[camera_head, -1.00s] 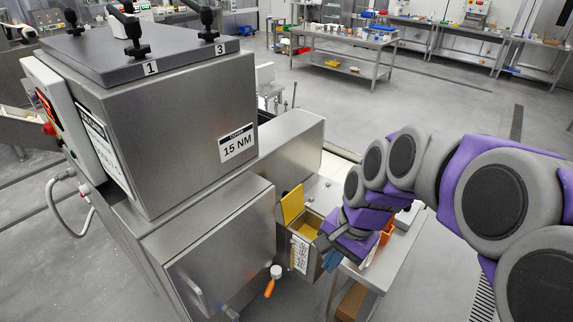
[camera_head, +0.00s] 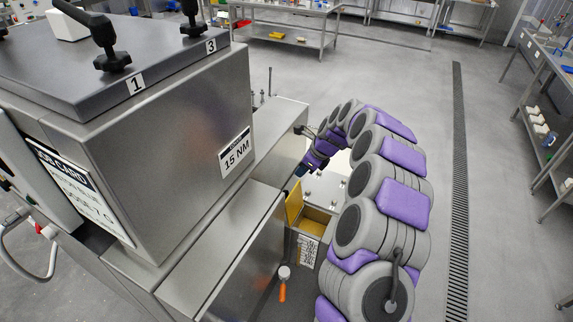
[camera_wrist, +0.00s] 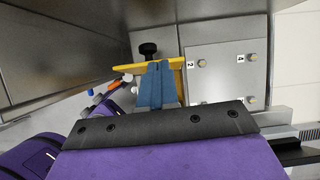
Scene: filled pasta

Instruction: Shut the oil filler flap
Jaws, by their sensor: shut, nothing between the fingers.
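The oil filler flap is a yellow plate (camera_head: 293,203) that stands up, open, at the left side of the filler box. The box (camera_head: 316,226) is open on top, with a yellowish inside. My gripper (camera_head: 300,171) is beyond the flap's upper edge in the head view, small and partly hidden by my arm. In the wrist view my blue fingers (camera_wrist: 158,72) are together and empty, in front of the yellow flap (camera_wrist: 178,63). I cannot tell whether they touch it.
The big steel machine (camera_head: 180,120) fills the left. An orange-handled lever (camera_head: 283,284) is below the box. A black knob (camera_wrist: 148,50) and a numbered plate with bolts (camera_wrist: 225,72) are close to the fingers. Open floor (camera_head: 420,90) lies to the right.

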